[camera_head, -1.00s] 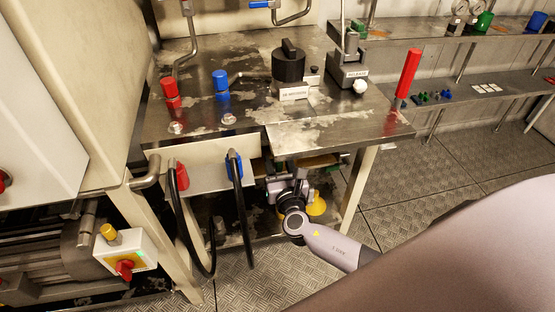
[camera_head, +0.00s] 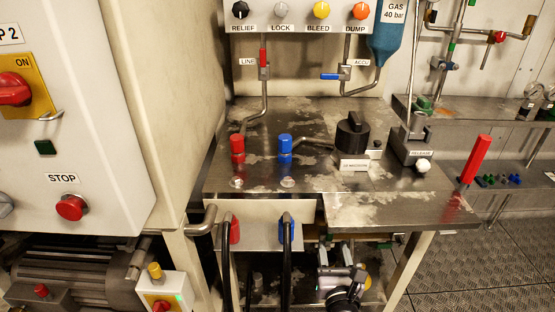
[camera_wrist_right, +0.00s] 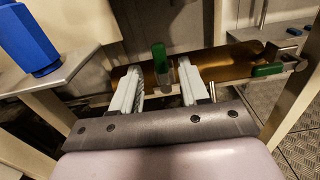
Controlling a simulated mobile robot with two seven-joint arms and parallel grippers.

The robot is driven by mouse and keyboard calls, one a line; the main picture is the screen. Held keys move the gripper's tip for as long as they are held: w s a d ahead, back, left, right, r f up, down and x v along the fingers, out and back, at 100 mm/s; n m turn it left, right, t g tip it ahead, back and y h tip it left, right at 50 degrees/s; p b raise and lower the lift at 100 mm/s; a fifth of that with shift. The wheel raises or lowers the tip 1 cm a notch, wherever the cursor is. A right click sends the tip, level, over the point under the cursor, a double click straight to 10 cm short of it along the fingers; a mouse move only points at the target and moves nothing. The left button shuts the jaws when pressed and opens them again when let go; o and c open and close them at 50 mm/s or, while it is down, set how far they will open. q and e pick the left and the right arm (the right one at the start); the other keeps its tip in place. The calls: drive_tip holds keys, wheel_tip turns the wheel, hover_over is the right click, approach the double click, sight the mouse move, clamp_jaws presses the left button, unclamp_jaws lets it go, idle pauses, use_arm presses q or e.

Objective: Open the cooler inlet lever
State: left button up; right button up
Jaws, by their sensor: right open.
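A green-handled lever (camera_wrist_right: 160,62) stands upright in the right wrist view, on a pipe in front of a brass-coloured cylinder (camera_wrist_right: 222,66). A second green handle (camera_wrist_right: 267,70) lies sideways further right on the same assembly. No label shows which of them is the cooler inlet. My right gripper (camera_wrist_right: 161,78) is open, with its pale fingers on either side of the upright green lever; contact cannot be told. In the head view my right gripper (camera_head: 335,250) is below the bench top, and the levers there are mostly hidden. My left gripper is not in view.
The steel bench (camera_head: 385,209) overhangs my right gripper, and a bench leg (camera_head: 408,268) stands to its right. Black hoses (camera_head: 287,265) hang to its left. A red handle (camera_head: 475,160) rises at the bench's right end. A blue cap (camera_wrist_right: 28,38) shows in the wrist view.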

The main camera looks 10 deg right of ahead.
drive_tip(key=s+a+f+m+g+y, duration=0.25)
drive_tip(key=s+f+m+g, duration=0.5)
drive_tip(key=s+m, duration=0.8)
drive_tip(key=s+a+r+m+y, duration=0.2)
drive_tip(key=s+m+y, duration=0.15)
drive_tip(key=m, duration=1.15)
wheel_tip(320, 180, up, 10)
drive_tip(key=p, duration=1.3)
drive_tip(key=shift+s+d, duration=0.25)
drive_tip(key=shift+d, duration=0.2)
drive_tip(key=shift+f, duration=0.1)
